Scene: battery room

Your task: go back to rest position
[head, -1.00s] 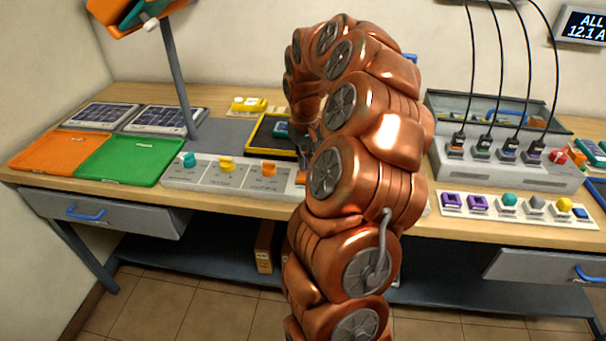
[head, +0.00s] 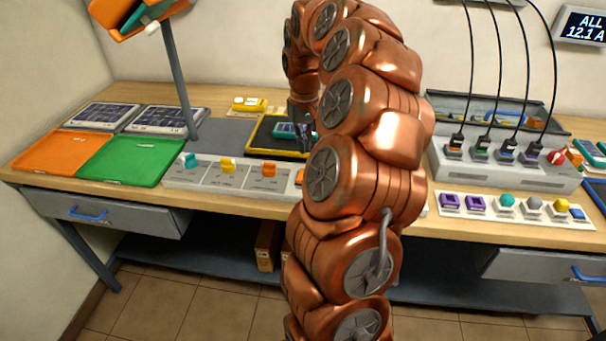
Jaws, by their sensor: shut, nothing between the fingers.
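My gripper (head: 304,140) hangs at the end of my copper-coloured arm, in the middle of the head view. Its fingers are shut and hold nothing. They point down over a black tray with a yellow rim (head: 254,141). A teal device (head: 284,130) lies in that tray, just left of the fingers. I cannot tell whether the fingers touch it. My arm hides the right part of the tray and the bench behind it.
A panel with teal, yellow and orange knobs (head: 230,176) lies along the front edge. Left are a green tray (head: 120,163), an orange tray (head: 62,152) and a grey post (head: 180,80). Right, a charger block (head: 500,165) has cables hanging to it; a row of coloured pieces (head: 515,210) lies before it.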

